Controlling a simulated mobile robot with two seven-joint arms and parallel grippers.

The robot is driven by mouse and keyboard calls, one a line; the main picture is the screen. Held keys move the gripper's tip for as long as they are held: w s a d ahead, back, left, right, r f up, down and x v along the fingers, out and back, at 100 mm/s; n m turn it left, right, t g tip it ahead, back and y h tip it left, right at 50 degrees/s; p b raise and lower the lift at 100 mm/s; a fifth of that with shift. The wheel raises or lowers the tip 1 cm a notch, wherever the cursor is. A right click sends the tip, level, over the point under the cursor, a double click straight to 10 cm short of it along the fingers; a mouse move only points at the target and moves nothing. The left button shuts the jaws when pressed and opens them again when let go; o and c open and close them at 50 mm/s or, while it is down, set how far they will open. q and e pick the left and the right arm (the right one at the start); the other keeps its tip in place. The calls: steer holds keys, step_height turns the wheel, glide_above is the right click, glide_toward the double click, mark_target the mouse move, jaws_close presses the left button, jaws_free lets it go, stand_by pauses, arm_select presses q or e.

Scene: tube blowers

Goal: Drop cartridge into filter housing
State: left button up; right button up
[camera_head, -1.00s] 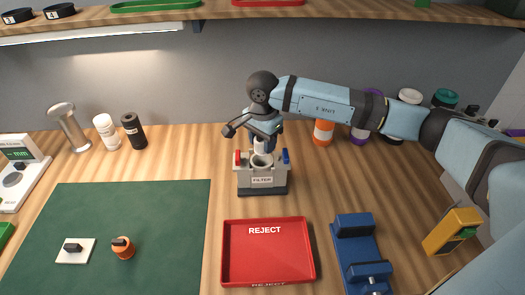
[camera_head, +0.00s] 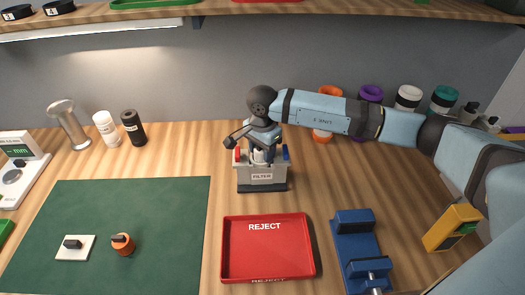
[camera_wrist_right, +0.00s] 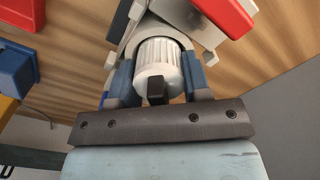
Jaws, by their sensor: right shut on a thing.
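The filter housing (camera_head: 262,179) is a grey block labelled FILTER on a dark base, with a red lever (camera_head: 237,154) at its left and a blue part (camera_head: 286,153) at its right. My right gripper (camera_head: 262,153) is down at the housing's top, its fingers over the opening. In the right wrist view it is shut on the white ribbed cartridge (camera_wrist_right: 158,62), held between two blue-grey fingers. The cartridge's far end is at the housing's round opening; how deep it sits is hidden. My left gripper is not in view.
A red REJECT tray (camera_head: 267,250) lies in front of the housing, with a blue fixture (camera_head: 355,245) to its right. A green mat (camera_head: 165,215) lies at left. Several coloured-lid jars stand behind my right arm.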

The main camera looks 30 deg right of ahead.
steer(key=o, duration=0.5)
steer(key=shift+s+f, duration=0.25)
steer(key=shift+f, duration=0.2)
steer(key=shift+o, duration=0.8)
steer(key=shift+a+f, duration=0.1)
steer(key=shift+f, duration=0.05)
steer(key=shift+r+p, duration=0.55)
steer(key=shift+p, duration=0.1)
steer(key=shift+w+r, duration=0.15)
steer(key=shift+r, duration=0.15)
step_height(320, 180, up, 11)
steer(key=shift+w+f+b, duration=0.15)
steer(key=shift+f+b, duration=0.05)
steer(key=shift+b, duration=0.7)
steer(key=shift+r, duration=0.65)
